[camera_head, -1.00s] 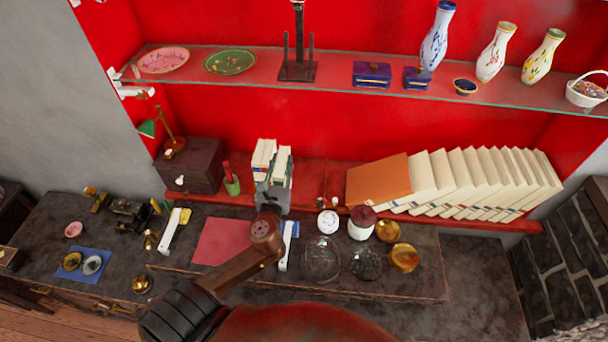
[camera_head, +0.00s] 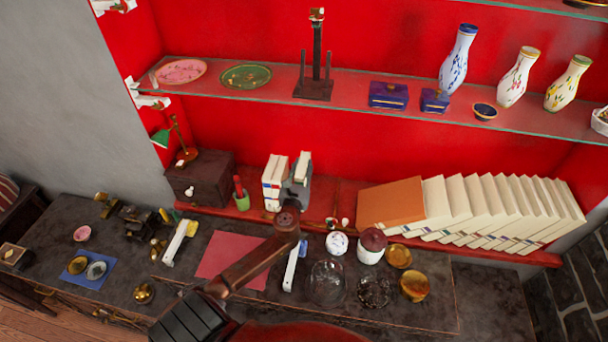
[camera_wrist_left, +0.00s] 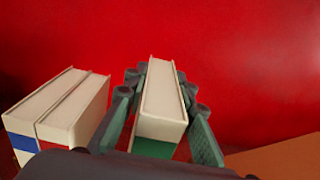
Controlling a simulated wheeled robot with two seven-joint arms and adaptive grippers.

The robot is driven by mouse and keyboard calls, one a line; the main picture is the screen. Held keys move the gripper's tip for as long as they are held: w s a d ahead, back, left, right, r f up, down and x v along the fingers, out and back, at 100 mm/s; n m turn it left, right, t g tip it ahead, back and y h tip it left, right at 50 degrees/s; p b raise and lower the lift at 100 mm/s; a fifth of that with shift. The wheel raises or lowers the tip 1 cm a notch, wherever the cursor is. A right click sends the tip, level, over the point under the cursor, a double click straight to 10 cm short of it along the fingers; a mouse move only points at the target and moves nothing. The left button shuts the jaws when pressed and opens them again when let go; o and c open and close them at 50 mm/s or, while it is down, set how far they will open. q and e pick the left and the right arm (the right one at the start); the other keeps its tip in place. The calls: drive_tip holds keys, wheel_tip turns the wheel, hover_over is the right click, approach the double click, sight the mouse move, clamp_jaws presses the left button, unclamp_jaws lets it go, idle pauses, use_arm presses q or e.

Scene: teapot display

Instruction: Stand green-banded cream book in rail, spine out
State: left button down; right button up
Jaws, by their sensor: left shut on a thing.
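The green-banded cream book (camera_wrist_left: 162,100) is upright between the fingers of my left gripper (camera_wrist_left: 160,120) in the left wrist view, its green band low on the near face. My left gripper is shut on it. In the head view, the pale top of the book (camera_head: 303,163) shows above my left gripper (camera_head: 297,190), at the red ledge (camera_head: 345,219) along the back wall. I cannot tell whether the book's bottom touches the ledge. The gripper hides its lower part. My right gripper is not in view.
Two cream books (camera_head: 272,184) with blue and red bands stand just left of the held book, apart from it. An orange book (camera_head: 391,203) leans at the front of a slanted row of cream books (camera_head: 500,211). A glass shelf (camera_head: 350,92) runs above.

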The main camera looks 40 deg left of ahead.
use_arm(q)
drive_tip(key=shift+w+a+f, duration=0.35)
drive_tip(key=shift+w+f, duration=0.35)
drive_tip(key=shift+f, duration=0.15)
drive_tip(key=shift+w+a+f+b, duration=0.2)
drive_tip(key=shift+w+f+b, duration=0.1)
drive_tip(key=shift+f+b, duration=0.15)
wheel_tip(320, 180, down, 3)
drive_tip(key=shift+r, duration=0.1)
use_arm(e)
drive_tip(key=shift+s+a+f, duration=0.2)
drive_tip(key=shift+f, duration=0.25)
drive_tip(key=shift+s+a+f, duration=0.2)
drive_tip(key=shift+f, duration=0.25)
use_arm(q)
drive_tip(key=shift+b, duration=0.3)
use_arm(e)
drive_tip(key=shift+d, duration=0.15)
use_arm(q)
drive_tip(key=c, duration=2.1)
unclamp_jaws()
drive_tip(key=shift+f, duration=0.3)
drive_tip(key=o, duration=0.5)
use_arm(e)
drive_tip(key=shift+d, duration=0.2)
